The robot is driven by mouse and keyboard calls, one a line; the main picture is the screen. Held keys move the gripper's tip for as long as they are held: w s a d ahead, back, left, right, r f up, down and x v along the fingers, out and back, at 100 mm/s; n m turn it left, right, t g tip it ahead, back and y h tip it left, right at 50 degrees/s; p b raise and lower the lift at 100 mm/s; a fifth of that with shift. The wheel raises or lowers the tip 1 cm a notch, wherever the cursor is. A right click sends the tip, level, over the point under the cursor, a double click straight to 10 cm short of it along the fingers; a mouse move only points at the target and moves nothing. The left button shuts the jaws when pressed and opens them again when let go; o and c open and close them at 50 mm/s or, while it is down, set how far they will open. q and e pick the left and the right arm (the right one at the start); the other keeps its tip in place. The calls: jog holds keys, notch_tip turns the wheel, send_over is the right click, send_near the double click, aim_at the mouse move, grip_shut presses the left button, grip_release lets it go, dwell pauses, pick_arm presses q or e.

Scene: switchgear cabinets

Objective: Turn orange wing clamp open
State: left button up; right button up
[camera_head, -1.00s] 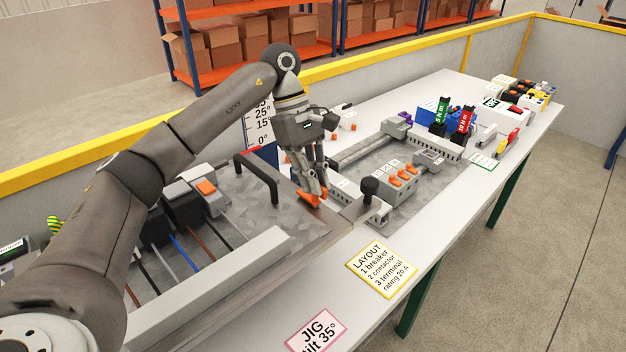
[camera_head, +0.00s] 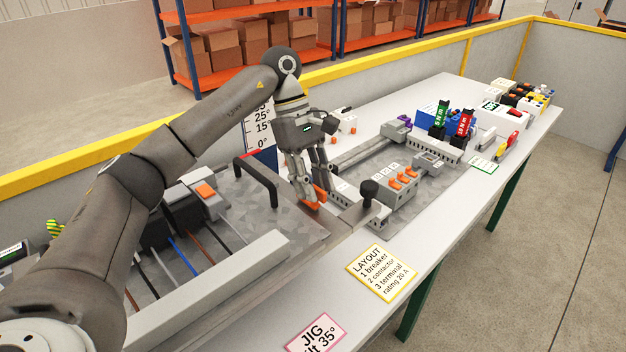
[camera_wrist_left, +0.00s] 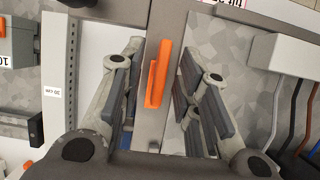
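The orange wing clamp (camera_head: 319,196) is at the right edge of the tilted jig plate, partly hidden by my left gripper's fingers in the head view. In the left wrist view the clamp (camera_wrist_left: 158,74) is a narrow orange bar on a grey strip, standing nearly lengthwise between the fingers. My left gripper (camera_head: 314,203) reaches down around it. In the left wrist view its fingers (camera_wrist_left: 162,98) are spread, with a gap on each side of the clamp and no visible contact. My right gripper is not in view.
A black handle (camera_head: 262,178) rises from the jig plate left of the gripper. A black knob (camera_head: 369,188) stands just to its right. A grey panel with orange-topped terminals (camera_head: 403,178) lies beyond. The white table front is mostly clear around the yellow layout card (camera_head: 381,272).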

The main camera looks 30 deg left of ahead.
pick_arm(q)
jog(key=v, duration=1.2)
dwell(0.5)
